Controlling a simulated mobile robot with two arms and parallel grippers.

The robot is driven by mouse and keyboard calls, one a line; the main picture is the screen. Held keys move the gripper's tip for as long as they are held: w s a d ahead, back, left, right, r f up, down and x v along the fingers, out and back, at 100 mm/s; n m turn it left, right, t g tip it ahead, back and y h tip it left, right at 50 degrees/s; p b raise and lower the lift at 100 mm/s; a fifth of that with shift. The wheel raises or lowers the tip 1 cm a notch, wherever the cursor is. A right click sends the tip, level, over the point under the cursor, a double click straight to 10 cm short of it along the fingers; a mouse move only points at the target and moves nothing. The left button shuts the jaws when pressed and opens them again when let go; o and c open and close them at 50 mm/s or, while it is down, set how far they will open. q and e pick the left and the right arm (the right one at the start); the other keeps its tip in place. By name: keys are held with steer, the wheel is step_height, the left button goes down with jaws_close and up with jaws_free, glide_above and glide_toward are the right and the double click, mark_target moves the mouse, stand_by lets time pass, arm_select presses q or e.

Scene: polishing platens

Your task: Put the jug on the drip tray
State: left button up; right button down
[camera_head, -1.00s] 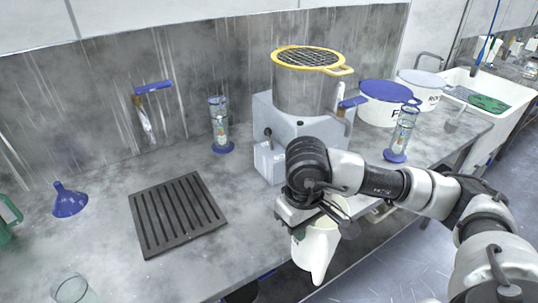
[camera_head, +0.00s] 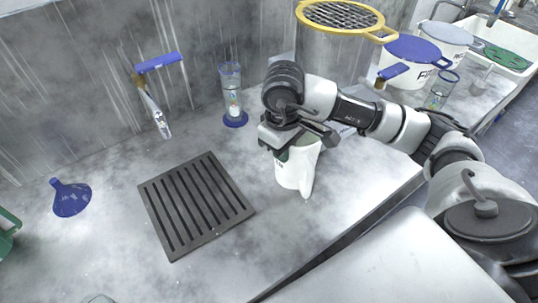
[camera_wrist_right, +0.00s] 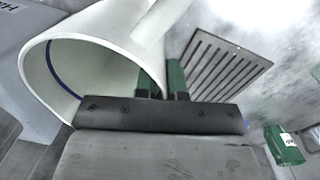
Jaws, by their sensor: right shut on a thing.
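The white jug (camera_head: 294,170) is in my right gripper (camera_head: 286,148), to the right of the drip tray in the head view. The jug looks roughly upright, its base over the counter; I cannot tell if it touches. In the right wrist view, the jug's open mouth (camera_wrist_right: 85,65) fills the upper left, and the green fingers of my right gripper (camera_wrist_right: 160,78) are shut at its side. The black slatted drip tray (camera_head: 162,227) lies flat and empty on the counter. It also shows in the wrist view (camera_wrist_right: 222,67). My left gripper is not in view.
A glass cylinder with a blue base (camera_head: 232,95) stands behind the tray. A blue funnel (camera_head: 70,198) and a green container (camera_head: 8,232) are at the left. A steel vessel with a yellow-rimmed sieve (camera_head: 340,18) stands behind my right arm. Counter between jug and tray is clear.

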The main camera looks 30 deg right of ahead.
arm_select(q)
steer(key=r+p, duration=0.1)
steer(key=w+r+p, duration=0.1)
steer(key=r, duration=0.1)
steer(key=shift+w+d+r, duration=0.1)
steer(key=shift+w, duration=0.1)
arm_select(e)
step_height(320, 180, down, 6)
steer(key=w+a, duration=0.2)
steer(key=shift+w+a+f, duration=0.15)
steer(key=shift+w+a, duration=0.2)
steer(key=shift+w, duration=0.05)
steer(key=shift+f, duration=0.2)
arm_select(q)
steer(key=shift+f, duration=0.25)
arm_select(e)
steer(key=c, duration=1.2)
jaws_free()
steer(key=shift+r, duration=0.1)
